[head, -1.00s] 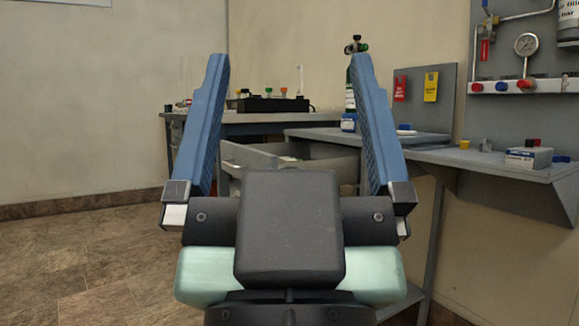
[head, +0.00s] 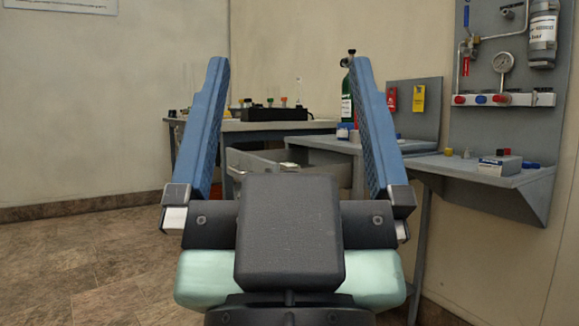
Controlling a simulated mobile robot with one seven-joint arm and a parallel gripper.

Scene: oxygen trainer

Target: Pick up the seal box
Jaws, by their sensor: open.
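My gripper (head: 290,75) is in the middle of the head view, with its two blue fingers wide apart and nothing between them. A small white and blue box (head: 498,167) sits on the grey wall shelf (head: 520,182) at the right, well away from my gripper. Another small blue and white box (head: 344,132) stands on the grey bench (head: 330,145) by the green cylinder, partly behind my right finger. The labels are too small to read, so I cannot tell which box is the seal box.
A wall panel with a gauge (head: 503,62) and valves rises above the shelf. Small coloured parts lie around the shelf box. A green cylinder (head: 346,95) stands behind the bench. A further table (head: 235,127) holds a black rack (head: 275,114). Floor (head: 75,255) at left is clear.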

